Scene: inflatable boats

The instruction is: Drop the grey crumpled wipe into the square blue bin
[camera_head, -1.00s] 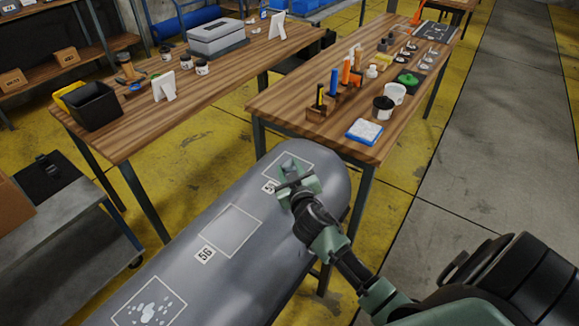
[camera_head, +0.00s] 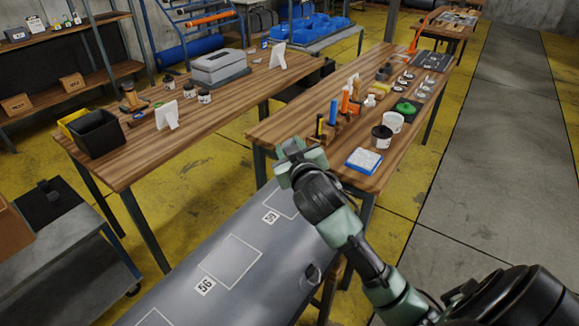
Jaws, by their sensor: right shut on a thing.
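My right gripper (camera_head: 291,154) is raised above the far end of the grey inflatable tube (camera_head: 190,270), in front of the right-hand table's near corner. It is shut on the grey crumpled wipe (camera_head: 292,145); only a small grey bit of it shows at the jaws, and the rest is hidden. I cannot make out a square blue bin for certain. A black open bin (camera_head: 96,134) with a yellow one (camera_head: 70,121) behind it stands on the left table. My left gripper is not in view.
The right-hand table (camera_head: 290,125) holds bottles, a black-lidded tub (camera_head: 381,137), a green lid (camera_head: 405,107) and a blue-and-white pad (camera_head: 364,161). The left table (camera_head: 190,130) holds a grey case (camera_head: 219,67). Blue bulky items (camera_head: 315,32) lie at the back. The right floor is clear.

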